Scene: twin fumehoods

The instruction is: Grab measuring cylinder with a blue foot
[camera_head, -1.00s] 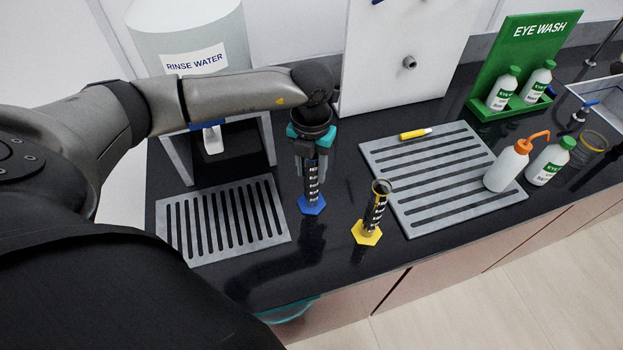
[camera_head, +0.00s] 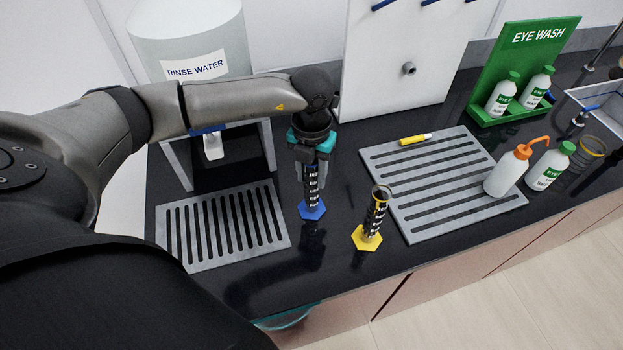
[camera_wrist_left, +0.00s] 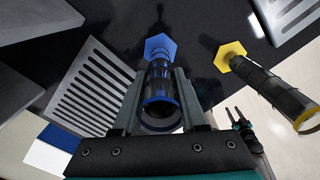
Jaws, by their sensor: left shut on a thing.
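The measuring cylinder with a blue foot (camera_head: 312,208) stands upright on the black counter, between the two grey drain racks. It also shows in the left wrist view (camera_wrist_left: 160,47), with its rim toward the camera. My left gripper (camera_head: 311,168) comes down from above and is shut on the cylinder's upper body, one finger on each side. In the left wrist view the fingers (camera_wrist_left: 160,98) flank the cylinder. The gripper hides the cylinder's top in the head view.
A measuring cylinder with a yellow foot (camera_head: 367,238) stands close by to the right. Drain racks lie left (camera_head: 166,240) and right (camera_head: 400,222). A rinse water tank (camera_head: 190,40) stands behind the arm. Wash bottles (camera_head: 507,172) stand farther right.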

